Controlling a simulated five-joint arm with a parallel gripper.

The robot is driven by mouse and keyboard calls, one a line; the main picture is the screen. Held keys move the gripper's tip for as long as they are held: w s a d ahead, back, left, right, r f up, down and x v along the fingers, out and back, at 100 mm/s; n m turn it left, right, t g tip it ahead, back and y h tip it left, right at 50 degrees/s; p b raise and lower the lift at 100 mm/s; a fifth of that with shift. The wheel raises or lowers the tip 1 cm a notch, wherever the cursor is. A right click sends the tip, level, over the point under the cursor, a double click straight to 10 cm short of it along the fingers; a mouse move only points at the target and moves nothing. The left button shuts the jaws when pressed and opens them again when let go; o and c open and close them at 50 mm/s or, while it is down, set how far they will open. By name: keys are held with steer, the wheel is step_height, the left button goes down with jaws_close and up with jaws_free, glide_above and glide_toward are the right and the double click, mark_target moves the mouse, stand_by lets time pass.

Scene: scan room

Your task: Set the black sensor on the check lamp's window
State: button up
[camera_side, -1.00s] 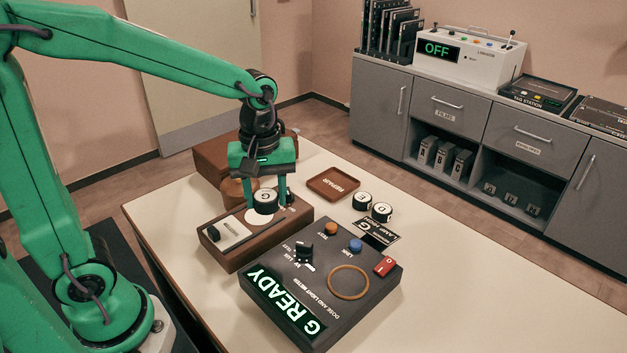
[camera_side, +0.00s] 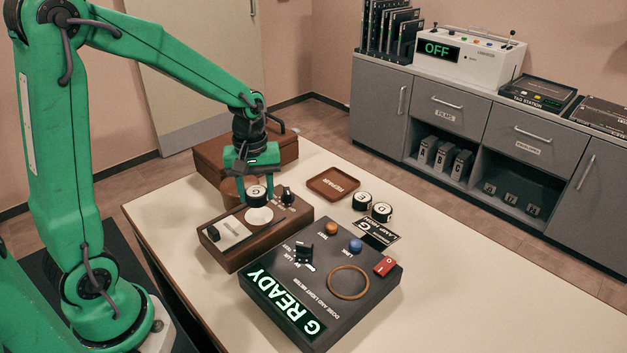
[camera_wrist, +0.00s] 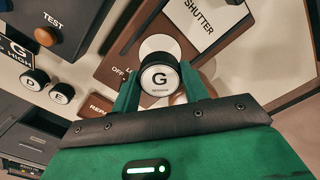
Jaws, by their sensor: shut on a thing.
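The black sensor (camera_side: 257,194), a short round puck with a white top marked G, is held between the two green fingers of my gripper (camera_side: 256,192). In the wrist view the sensor (camera_wrist: 160,78) sits upright between the fingertips. The check lamp (camera_side: 224,253) is a brown wooden box with a white round window (camera_side: 259,217) in its top, a light shutter plate on the left and a black knob (camera_side: 287,194). The sensor appears just above the window and toward its far edge, with most of the window showing; the exact gap is hard to tell.
A dark meter (camera_side: 318,278) reading G READY stands in front, beside the lamp. Sensors D (camera_side: 362,200) and E (camera_side: 381,211) stand to the right near a printed card (camera_side: 379,235). An empty brown REPAIR tray (camera_side: 315,190) lies behind them. A wooden case (camera_side: 213,155) is behind the lamp.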

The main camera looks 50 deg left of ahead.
mark_target(258, 203)
steer(key=shift+f, duration=1.9)
steer(key=shift+f, duration=0.15)
steer(key=o, duration=1)
step_height(258, 203, up, 12)
steer(key=shift+r, duration=0.2)
steer(key=shift+s, duration=0.1)
